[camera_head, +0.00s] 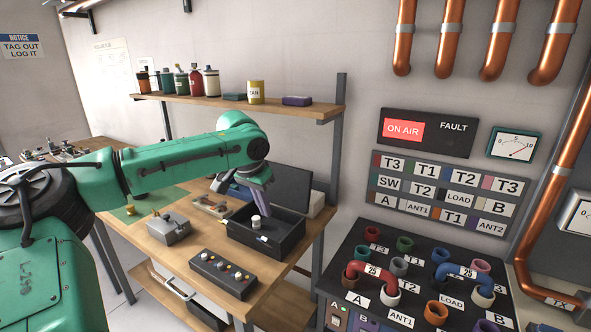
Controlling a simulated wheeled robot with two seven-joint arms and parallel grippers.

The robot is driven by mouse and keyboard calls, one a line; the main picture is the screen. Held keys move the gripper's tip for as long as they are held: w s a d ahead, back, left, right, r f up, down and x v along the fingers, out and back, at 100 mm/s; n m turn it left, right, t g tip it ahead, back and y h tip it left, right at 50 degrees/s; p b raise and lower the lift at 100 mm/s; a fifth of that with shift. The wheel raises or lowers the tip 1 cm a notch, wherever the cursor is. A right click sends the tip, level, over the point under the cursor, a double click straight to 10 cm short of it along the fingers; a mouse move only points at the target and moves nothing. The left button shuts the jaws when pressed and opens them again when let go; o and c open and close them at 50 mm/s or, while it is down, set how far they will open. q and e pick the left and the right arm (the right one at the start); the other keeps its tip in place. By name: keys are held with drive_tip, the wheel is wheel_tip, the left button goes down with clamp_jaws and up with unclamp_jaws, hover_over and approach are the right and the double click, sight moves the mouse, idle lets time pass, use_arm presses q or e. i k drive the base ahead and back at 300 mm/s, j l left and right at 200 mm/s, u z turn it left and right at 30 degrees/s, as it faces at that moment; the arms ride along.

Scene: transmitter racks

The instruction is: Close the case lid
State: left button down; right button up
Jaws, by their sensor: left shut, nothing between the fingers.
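The black case (293,240) stands on the wooden bench, open at the top. Its dark lid (289,184) stands up at the case's back edge. Small light-coloured items (256,223) are inside, one of them a white cylinder. My left arm reaches in from the left, and my left gripper (266,207) points down over the back left part of the case, in front of the lid. Its fingers are together and hold nothing. I cannot tell whether it touches the lid or the case. My right gripper is out of view.
A button box (222,273) sits in front of the case, and a grey device (168,228) to its left. A wooden shelf (300,112) with bottles and cans hangs above. The patch panel (361,236) with coloured sockets stands at the right.

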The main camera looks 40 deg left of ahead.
sight(291, 190)
drive_tip(key=i+j, duration=0.85)
drive_tip(key=i, duration=0.2)
